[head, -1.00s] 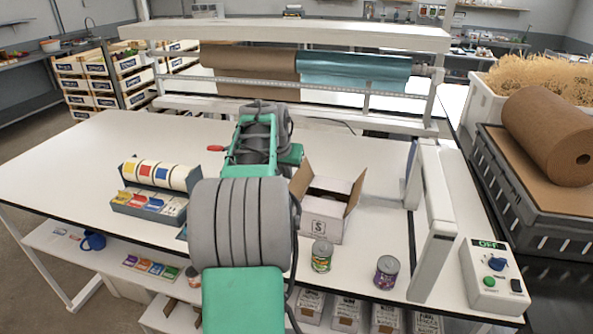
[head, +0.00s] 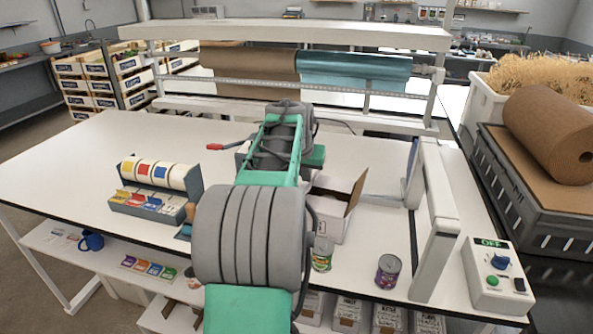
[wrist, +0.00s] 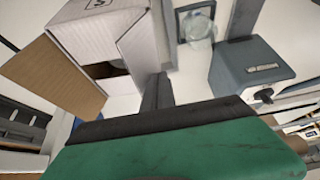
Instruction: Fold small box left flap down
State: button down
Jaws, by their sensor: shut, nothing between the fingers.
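The small white box (head: 333,222) stands on the table right of my arm, partly hidden by it. Its right flap (head: 354,193) stands up, with a brown inner face that also shows at the left of the wrist view (wrist: 55,78). In the wrist view the box (wrist: 105,30) has a gap into its inside. A white panel (wrist: 142,48) on the box's right there may be the left flap; I cannot tell its angle. My gripper (wrist: 157,92) is shut and empty, its dark fingertip close beside that panel. I cannot tell whether they touch. The head view hides my gripper.
Two cans (head: 388,271) stand in front of the box. A grey dispenser (wrist: 250,68) is at the right in the wrist view. A label holder (head: 155,190) stands left of my arm. A white frame (head: 435,235) rises on the right. The table's left part is clear.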

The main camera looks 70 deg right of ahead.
jog(key=shift+r, duration=0.1)
jog(key=shift+s+d+f+b, duration=0.1)
jog(key=shift+s+f+b, duration=0.2)
jog(key=shift+s, duration=0.45)
jog(key=shift+s+d+f+b, duration=0.1)
jog(key=shift+s+b, duration=0.25)
jog(key=shift+s, duration=0.35)
jog(key=shift+s+f+b, duration=0.35)
jog(key=shift+f+b, duration=0.3)
jog(key=shift+f, duration=0.1)
notch_tip(320, 180, up, 9)
jog(key=p, duration=0.6)
